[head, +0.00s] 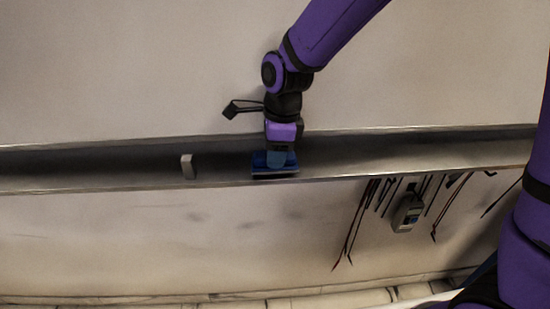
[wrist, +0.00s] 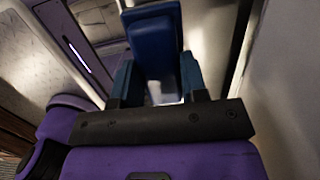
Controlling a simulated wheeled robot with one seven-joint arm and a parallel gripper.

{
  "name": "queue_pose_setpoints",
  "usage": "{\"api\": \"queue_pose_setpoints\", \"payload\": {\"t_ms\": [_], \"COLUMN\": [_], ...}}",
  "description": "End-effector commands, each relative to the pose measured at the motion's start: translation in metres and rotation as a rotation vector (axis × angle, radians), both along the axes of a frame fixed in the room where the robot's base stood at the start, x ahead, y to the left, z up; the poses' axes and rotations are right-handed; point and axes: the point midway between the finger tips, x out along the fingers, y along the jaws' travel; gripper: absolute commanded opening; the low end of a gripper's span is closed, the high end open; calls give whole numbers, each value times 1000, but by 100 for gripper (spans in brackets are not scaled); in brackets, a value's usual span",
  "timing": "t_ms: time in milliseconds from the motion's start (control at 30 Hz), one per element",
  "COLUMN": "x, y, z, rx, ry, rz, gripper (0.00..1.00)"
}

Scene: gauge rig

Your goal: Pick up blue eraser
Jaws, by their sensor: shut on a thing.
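The blue eraser (head: 262,164) is at the grey ledge in the head view, with a dark underside. My gripper (head: 281,157) comes down on it from above and is shut on it. In the wrist view the blue eraser (wrist: 156,42) shows between and beyond the two blue fingers of my gripper (wrist: 158,82). I cannot tell whether the eraser rests on the ledge or is slightly off it. The fingers hide part of the eraser.
The long grey ledge (head: 420,153) runs across a pale wall. A small light grey block (head: 187,166) stands on it, left of the eraser. Below the ledge at right hang a grey meter (head: 407,213) and several dark and red leads (head: 352,225).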

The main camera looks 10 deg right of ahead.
Motion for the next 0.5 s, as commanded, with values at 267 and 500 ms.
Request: {"api": "queue_pose_setpoints", "payload": {"t_ms": [267,500], "x": [-30,-85], "y": [-8,-22], "z": [19,25], "rx": [0,1], "ry": [0,-3], "rz": [1,2], "gripper": [16,16]}}
